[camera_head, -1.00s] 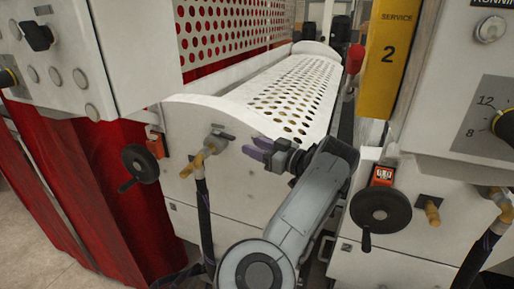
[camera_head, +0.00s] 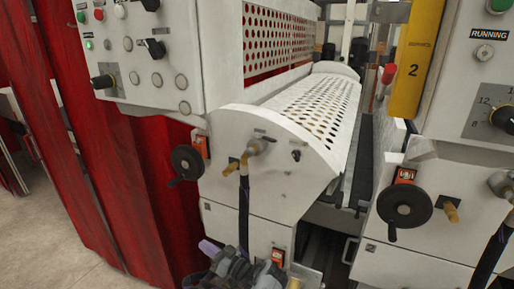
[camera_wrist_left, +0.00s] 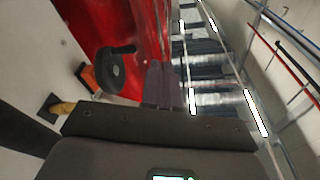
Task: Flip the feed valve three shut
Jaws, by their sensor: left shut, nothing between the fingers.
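A grey valve (camera_head: 258,146) with brass fittings and a black hose hanging below it sits on the white end panel of the middle machine unit. I cannot read a number on it, so I cannot tell whether it is feed valve three. Another valve (camera_head: 500,183) with a hose is cut by the right edge. My left gripper (camera_head: 208,250) is low in the head view, below and apart from the middle valve, with purple fingertips. In the left wrist view its fingers (camera_wrist_left: 163,85) are together with nothing between them. My right gripper is not in view.
Black handwheels stand beside the middle valve (camera_head: 187,162) and on the right unit (camera_head: 404,206), each near an orange counter. A small black knob (camera_head: 296,155) is right of the middle valve. A perforated white guard (camera_head: 318,105) lies above.

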